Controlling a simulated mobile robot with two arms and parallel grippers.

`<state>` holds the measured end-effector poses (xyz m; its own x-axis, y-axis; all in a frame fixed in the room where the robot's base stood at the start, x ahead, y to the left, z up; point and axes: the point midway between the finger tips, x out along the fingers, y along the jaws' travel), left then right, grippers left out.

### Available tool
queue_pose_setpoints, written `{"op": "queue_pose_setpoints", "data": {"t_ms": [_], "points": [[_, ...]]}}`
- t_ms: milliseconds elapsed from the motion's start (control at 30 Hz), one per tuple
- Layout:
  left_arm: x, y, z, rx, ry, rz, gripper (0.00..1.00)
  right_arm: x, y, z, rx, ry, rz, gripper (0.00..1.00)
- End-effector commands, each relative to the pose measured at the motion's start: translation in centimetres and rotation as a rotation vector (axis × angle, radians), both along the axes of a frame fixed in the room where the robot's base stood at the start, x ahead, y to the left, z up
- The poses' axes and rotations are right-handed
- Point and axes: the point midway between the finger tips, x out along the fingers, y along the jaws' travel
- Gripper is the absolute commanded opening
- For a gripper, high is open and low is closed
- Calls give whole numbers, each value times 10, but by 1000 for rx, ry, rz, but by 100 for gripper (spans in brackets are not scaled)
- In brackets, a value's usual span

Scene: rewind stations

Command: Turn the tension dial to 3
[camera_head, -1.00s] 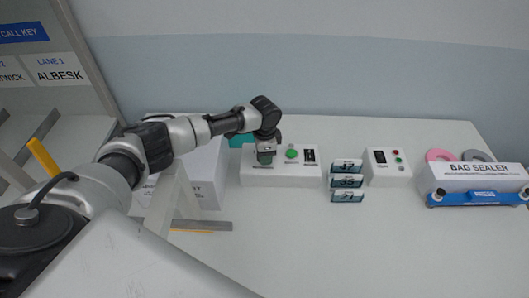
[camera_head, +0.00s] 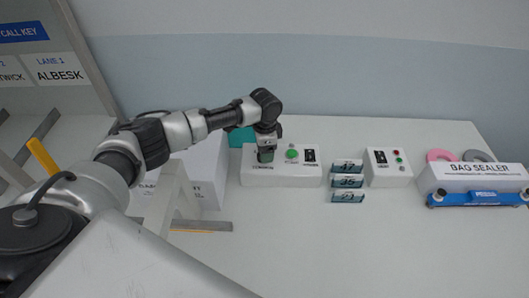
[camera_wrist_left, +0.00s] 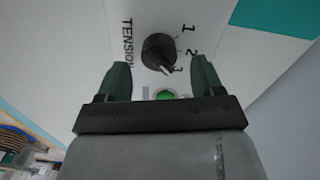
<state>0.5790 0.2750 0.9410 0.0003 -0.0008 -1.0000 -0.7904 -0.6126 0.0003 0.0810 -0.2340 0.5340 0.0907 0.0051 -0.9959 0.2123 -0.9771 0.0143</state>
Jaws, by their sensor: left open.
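The tension dial (camera_wrist_left: 158,52) is a round black knob on a white panel, beside the word TENSION and the numbers 1, 2 and 3. Its white pointer mark points toward the 3, at or very near it. My left gripper (camera_wrist_left: 161,78) is open, its two green fingers apart with nothing between them. The knob shows just beyond the fingertips, free of them. In the head view my left gripper (camera_head: 266,158) hangs pointing down over the left end of the white control box (camera_head: 290,178) and hides the dial there. My right gripper is not in view.
A green button (camera_head: 292,154) and a black switch (camera_head: 310,156) sit right of the dial. Several numbered cards (camera_head: 347,182), a second control box (camera_head: 388,168) and a bag sealer (camera_head: 478,178) stand further right. The front table is clear.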

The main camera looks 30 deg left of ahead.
Motion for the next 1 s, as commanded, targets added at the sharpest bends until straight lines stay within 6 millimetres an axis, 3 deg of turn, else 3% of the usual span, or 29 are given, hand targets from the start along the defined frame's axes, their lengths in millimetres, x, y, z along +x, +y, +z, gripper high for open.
{"op": "queue_pose_setpoints", "data": {"t_ms": [200, 400, 600, 1000], "points": [[1, 1, 45, -1, -4, 0, 67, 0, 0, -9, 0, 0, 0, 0], [0, 1, 75, 1, -2, 0, 67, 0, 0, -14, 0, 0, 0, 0], [0, 1, 85, 1, 0, 1, 67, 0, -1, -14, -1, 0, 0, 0], [0, 1, 85, 1, 0, 0, 67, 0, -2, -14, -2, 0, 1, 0]]}}
